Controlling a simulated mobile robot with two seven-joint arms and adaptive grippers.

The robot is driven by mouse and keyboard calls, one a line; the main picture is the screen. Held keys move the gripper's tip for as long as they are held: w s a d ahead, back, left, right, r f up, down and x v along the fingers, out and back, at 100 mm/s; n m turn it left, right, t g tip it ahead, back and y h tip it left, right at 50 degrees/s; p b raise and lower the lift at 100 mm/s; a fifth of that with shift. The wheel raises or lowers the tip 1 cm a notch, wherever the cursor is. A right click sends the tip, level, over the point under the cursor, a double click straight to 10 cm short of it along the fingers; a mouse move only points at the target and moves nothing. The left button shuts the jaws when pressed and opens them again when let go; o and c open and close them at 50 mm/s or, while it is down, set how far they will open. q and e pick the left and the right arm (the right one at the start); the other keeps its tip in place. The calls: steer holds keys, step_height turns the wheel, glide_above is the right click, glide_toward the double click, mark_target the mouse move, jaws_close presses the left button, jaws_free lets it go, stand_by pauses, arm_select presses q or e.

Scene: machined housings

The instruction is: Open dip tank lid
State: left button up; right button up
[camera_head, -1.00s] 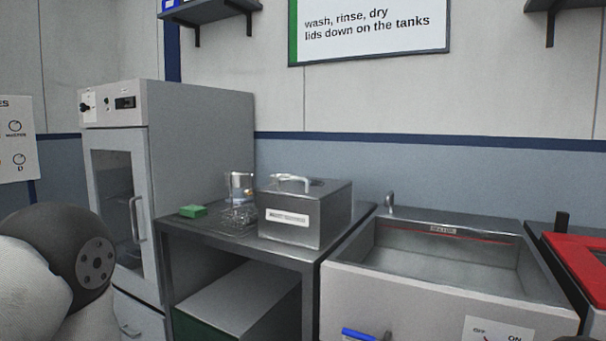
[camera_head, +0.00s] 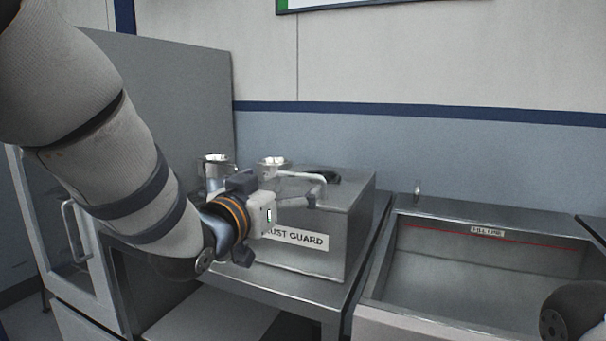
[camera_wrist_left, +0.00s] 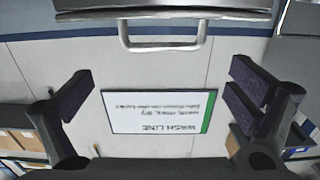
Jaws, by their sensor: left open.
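The dip tank (camera_head: 362,215) is a grey metal box labelled "RUST GUARD", standing on the metal bench. Its lid (camera_head: 352,182) lies flat on top and appears shut. A light bar handle (camera_head: 300,175) rises from the lid. My left gripper (camera_head: 300,203) is at the front of the handle, its fingers open. In the left wrist view the fingers (camera_wrist_left: 160,95) are spread wide with nothing between them. The handle (camera_wrist_left: 165,42) shows there at the top, beyond the fingertips. I see no contact. The right gripper is not in view.
A sink-like basin (camera_head: 490,262) with a red fill line stands to the right of the bench. A grey cabinet (camera_head: 190,85) stands at the left. The wall carries a sign (camera_wrist_left: 155,112).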

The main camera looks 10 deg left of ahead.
mark_target(299, 176)
arm_select(q)
steer(key=x, duration=0.5)
steer(key=f+x, duration=0.1)
steer(key=x, duration=0.1)
steer(key=shift+w+b, duration=0.3)
steer(key=shift+w, duration=0.1)
steer(key=shift+w+d+r, duration=0.15)
steer(key=shift+w+r, duration=0.05)
steer(key=shift+w, duration=0.2)
steer(key=shift+r, duration=0.1)
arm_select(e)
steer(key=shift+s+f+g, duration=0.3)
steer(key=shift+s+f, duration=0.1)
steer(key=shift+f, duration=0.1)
